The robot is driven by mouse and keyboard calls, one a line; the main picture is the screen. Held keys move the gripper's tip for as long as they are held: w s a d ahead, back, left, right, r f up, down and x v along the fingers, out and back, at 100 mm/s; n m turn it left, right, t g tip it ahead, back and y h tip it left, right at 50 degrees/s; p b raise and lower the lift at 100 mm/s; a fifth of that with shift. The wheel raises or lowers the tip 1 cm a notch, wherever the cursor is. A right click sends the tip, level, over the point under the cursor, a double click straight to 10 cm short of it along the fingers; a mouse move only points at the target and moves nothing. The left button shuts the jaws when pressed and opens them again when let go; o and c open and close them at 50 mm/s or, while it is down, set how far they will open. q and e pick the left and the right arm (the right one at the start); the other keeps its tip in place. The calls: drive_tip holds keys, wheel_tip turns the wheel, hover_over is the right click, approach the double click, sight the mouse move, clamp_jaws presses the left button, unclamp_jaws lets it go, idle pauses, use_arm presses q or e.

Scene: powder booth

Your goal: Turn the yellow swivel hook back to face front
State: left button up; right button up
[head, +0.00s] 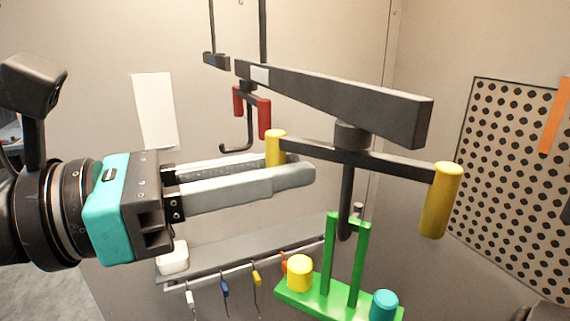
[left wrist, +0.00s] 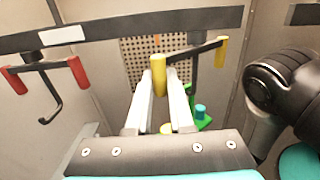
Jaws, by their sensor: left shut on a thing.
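The yellow swivel hook hangs under a dark overhead beam (head: 335,98). Its dark crossbar (head: 385,166) carries a yellow grip at each end, a left one (head: 275,146) and a right one (head: 439,200). A dark hook stem (head: 346,195) drops from its middle. My left gripper (head: 294,165) is shut on the left yellow grip, which shows between the two fingers in the left wrist view (left wrist: 157,76). A green carrier (head: 331,258) with a yellow cylinder (head: 299,272) and a teal cylinder (head: 384,306) appears to hang from the hook.
A red-gripped swivel hook (head: 264,118) hangs empty farther back on the left. A perforated panel (head: 510,170) covers the right wall. A rail with several small coloured hooks (head: 225,284) runs low along the back wall. A white sheet (head: 154,110) is on the wall.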

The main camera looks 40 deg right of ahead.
use_arm(q)
drive_tip(key=shift+s+a, duration=0.75)
drive_tip(key=shift+a, duration=0.2)
drive_tip(key=shift+s+d+b, duration=0.15)
drive_tip(key=shift+s+b, duration=0.6)
drive_tip(key=shift+s, duration=0.7)
drive_tip(key=shift+s+d+b, duration=0.2)
drive_tip(key=shift+s+b, duration=0.6)
drive_tip(key=shift+s, duration=0.65)
drive_tip(key=shift+s+d+b, duration=0.15)
drive_tip(key=shift+s+b, duration=0.6)
drive_tip(key=shift+s, duration=0.7)
drive_tip(key=shift+s+x, duration=0.2)
drive_tip(key=shift+x, duration=0.9)
drive_tip(key=o, duration=0.8)
drive_tip(key=shift+a, duration=0.1)
drive_tip(key=shift+c, duration=0.2)
